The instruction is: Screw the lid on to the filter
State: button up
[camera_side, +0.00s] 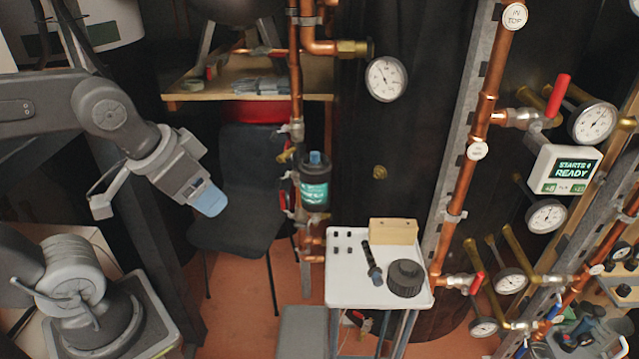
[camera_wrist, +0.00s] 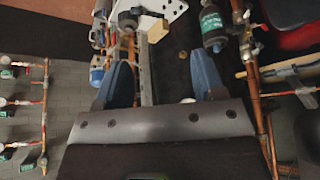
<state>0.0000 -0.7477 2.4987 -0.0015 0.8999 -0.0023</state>
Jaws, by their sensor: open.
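The filter (camera_side: 314,192) is a dark canister with a teal label and a blue piece at its top, upright beside a copper pipe in the side view. It also shows at the top of the wrist view (camera_wrist: 213,24). What I take for the lid (camera_side: 405,278) is a black, ribbed round cap on the white table (camera_side: 345,290); it shows dark at the top of the wrist view (camera_wrist: 127,19). My gripper (camera_side: 208,199) has blue fingers, open and empty in the wrist view (camera_wrist: 162,82). It is in the air left of the filter, apart from filter and lid.
A wooden block (camera_side: 393,231), a dark tool (camera_side: 372,264) and several small black pieces share the white table. Copper pipes (camera_side: 470,150) with gauges and red-handled valves stand to the right. A dark chair (camera_side: 240,190) stands behind my gripper.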

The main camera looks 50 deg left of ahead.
jog(key=w+d+n+g+h, duration=0.2)
jog(key=w+d+n, duration=0.25)
jog(key=w, duration=0.55)
jog(key=n+g+h, duration=0.2)
jog(key=n+h, duration=0.3)
jog(key=n, duration=1.2)
send_over(407, 264)
jog(key=s+a, duration=0.2)
jog(key=a, duration=0.3)
notch_tip(407, 264, down, 24)
jog(key=shift+m, duration=0.25)
jog(key=shift+w+x, duration=0.2)
jog(key=shift+x, duration=1.85)
jog(key=shift+w+x, duration=0.15)
jog(key=shift+x, duration=1.9)
jog(key=shift+a, duration=0.1)
jog(key=shift+c, duration=0.3)
jog(key=c, duration=0.9)
jog(key=shift+o, duration=0.2)
jog(key=shift+r, duration=3.05)
